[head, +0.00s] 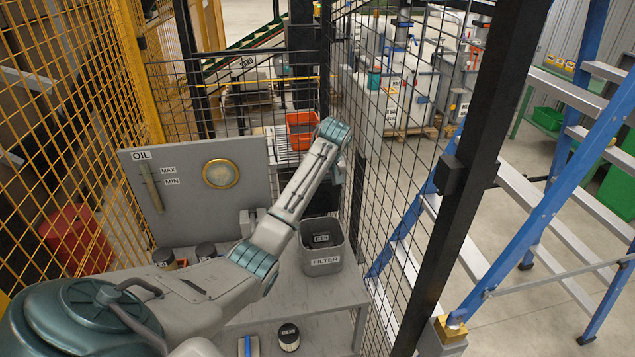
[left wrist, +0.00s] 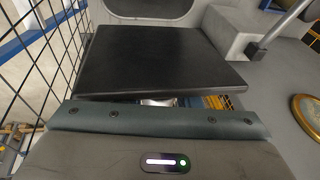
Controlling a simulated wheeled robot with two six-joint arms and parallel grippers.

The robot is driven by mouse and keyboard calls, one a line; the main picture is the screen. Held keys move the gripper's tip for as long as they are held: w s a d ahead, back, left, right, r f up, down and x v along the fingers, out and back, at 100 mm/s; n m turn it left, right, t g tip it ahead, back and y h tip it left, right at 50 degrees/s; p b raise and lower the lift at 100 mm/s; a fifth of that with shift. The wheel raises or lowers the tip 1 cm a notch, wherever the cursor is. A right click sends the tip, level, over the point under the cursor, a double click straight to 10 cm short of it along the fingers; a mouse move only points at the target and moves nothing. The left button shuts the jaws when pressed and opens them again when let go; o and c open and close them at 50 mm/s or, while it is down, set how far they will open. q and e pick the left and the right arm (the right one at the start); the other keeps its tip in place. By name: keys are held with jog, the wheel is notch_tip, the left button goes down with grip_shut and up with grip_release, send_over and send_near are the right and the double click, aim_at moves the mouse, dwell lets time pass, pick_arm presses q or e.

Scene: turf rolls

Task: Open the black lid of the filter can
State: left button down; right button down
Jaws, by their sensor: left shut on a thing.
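The filter can (head: 322,263) is a grey bin labelled FILTER on the grey bench. Its top shows open in the head view, with a dark labelled filter (head: 321,239) inside. The black lid (left wrist: 155,55) is a flat square plate filling the upper middle of the left wrist view, clear of the can's opening. In the head view the lid is hidden behind my left arm. My left gripper (left wrist: 160,102) is shut on the lid's near edge; its fingertips are mostly hidden beneath it. My right gripper is not in view.
A grey OIL panel (head: 190,190) with a round brass gauge (head: 220,174) stands behind the bench. A black filter (head: 288,337) sits lower down. Mesh fencing (head: 390,190) closes off the right side.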

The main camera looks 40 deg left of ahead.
pick_arm(q)
jog(key=shift+w+a+r+g+h+p, duration=0.1)
jog(key=shift+w+a+g+h+p, duration=0.2)
jog(key=shift+a+p, duration=0.05)
dwell(0.3)
jog(key=c, duration=1.1)
grip_release()
jog(key=shift+a+f, duration=0.1)
jog(key=shift+f, duration=0.1)
jog(key=shift+r, duration=0.1)
